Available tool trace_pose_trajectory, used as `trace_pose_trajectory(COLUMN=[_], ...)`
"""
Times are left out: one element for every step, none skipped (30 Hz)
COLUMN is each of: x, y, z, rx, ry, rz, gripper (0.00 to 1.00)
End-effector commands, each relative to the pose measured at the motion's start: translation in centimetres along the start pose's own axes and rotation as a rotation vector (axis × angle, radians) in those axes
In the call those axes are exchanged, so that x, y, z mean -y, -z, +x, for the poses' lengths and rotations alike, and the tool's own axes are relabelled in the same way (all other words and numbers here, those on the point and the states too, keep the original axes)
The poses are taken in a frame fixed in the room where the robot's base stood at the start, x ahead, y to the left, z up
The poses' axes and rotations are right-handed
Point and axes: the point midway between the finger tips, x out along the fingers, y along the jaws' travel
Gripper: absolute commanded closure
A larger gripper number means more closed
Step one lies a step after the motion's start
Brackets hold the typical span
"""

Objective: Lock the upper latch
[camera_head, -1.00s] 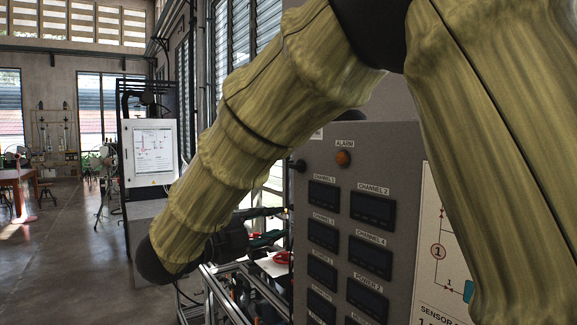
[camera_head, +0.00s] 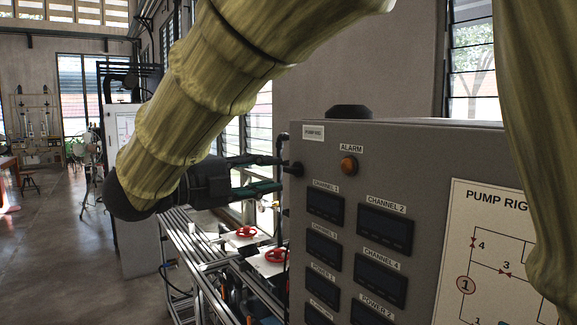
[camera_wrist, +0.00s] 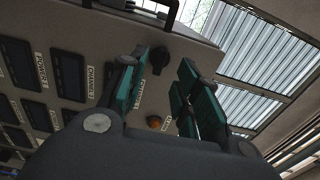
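A dark round knob (camera_head: 296,168), which looks like the upper latch, sits at the upper left edge of the grey pump-rig cabinet (camera_head: 420,150). The wrist view shows the knob (camera_wrist: 160,58) between my fingertips, beyond them on the cabinet face. My gripper (camera_head: 272,173) comes from the left with its teal-padded fingers spread, one above the other, close to the knob. The wrist view shows my gripper (camera_wrist: 163,62) open and empty. I cannot tell whether a finger touches the knob. The latch's locked or unlocked state cannot be read.
The cabinet front carries an orange alarm lamp (camera_head: 348,166), several dark channel displays and a pump diagram (camera_head: 490,250). Red handwheels (camera_head: 246,232) stand on a metal frame (camera_head: 190,255) below my gripper. A dark bar handle (camera_wrist: 130,8) shows in the wrist view. Open floor lies left.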

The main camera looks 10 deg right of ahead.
Motion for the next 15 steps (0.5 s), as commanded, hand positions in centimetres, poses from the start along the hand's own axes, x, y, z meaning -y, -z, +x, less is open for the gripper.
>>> trace_pose_trajectory(x=[0.1, 0.1, 0.2, 0.2, 0.2, 0.2, 0.2, 0.2, 0.1, 0.1, 0.1, 0.1, 0.1, 0.0, -0.1], y=[0.0, 0.0, 0.0, 0.0, 0.0, 0.0, 0.0, 0.0, 0.0, 0.0, 0.0, 0.0, 0.0, 0.0, 0.0], z=[0.6, 0.9, 1.3, 1.6, 1.9, 2.4, 2.7, 3.0, 3.3, 3.6, 3.8, 4.1, 4.3, 4.3, 4.3], rx=[-0.001, -0.001, 0.000, 0.000, 0.000, -0.001, -0.001, -0.002, -0.002, -0.002, -0.001, -0.001, 0.000, 0.001, 0.001], ry=[-0.001, -0.001, -0.001, 0.000, 0.000, 0.000, 0.000, -0.001, -0.001, -0.001, -0.001, -0.001, 0.000, 0.000, 0.001], rz=[-0.002, -0.002, -0.003, -0.002, -0.002, -0.002, -0.002, -0.002, -0.001, -0.001, -0.002, -0.002, -0.002, -0.002, -0.001], gripper=[0.68, 0.68, 0.68, 0.68, 0.68, 0.68, 0.68, 0.68, 0.68, 0.68, 0.68, 0.68, 0.68, 0.68, 0.68])
